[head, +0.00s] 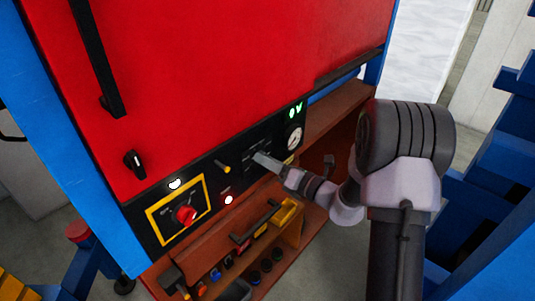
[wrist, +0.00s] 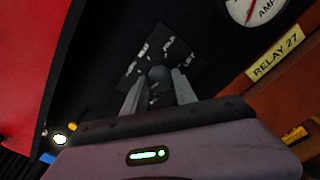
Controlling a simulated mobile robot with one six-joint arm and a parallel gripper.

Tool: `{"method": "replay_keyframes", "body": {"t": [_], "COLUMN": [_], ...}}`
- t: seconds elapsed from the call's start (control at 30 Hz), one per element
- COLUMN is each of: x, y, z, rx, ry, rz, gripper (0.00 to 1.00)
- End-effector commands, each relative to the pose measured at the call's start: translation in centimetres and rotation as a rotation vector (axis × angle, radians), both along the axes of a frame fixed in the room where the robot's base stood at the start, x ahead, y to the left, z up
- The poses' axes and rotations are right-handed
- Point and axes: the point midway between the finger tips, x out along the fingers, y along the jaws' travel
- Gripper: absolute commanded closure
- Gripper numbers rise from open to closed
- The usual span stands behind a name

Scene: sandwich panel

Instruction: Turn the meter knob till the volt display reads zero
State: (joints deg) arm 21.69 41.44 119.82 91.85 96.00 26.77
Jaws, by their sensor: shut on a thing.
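The meter knob (wrist: 160,76) is a dark round knob on a dark plate with white lettering in the wrist view. The fingers of my gripper (wrist: 159,90) are on both sides of it, shut on it. In the head view my gripper (head: 260,157) reaches the black panel strip and covers the knob. The volt display (head: 295,111) is lit green and appears to read 0 V. It is outside the wrist view.
A round gauge (head: 293,138) sits below the display; its AMP marking shows in the wrist view. A red knob (head: 185,215) on a yellow-framed plate and a yellow lever (head: 222,167) are to the left. A brown shelf (head: 330,111) juts out at right.

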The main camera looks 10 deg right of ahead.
Motion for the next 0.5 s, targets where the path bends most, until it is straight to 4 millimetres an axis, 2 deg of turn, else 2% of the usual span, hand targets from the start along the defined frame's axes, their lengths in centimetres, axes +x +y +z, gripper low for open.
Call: {"method": "replay_keyframes", "body": {"t": [0.5], "x": [0.01], "y": [-0.02], "z": [-0.03], "rx": [0.074], "ry": [0.054], "rz": [0.0], "gripper": [1.0]}}
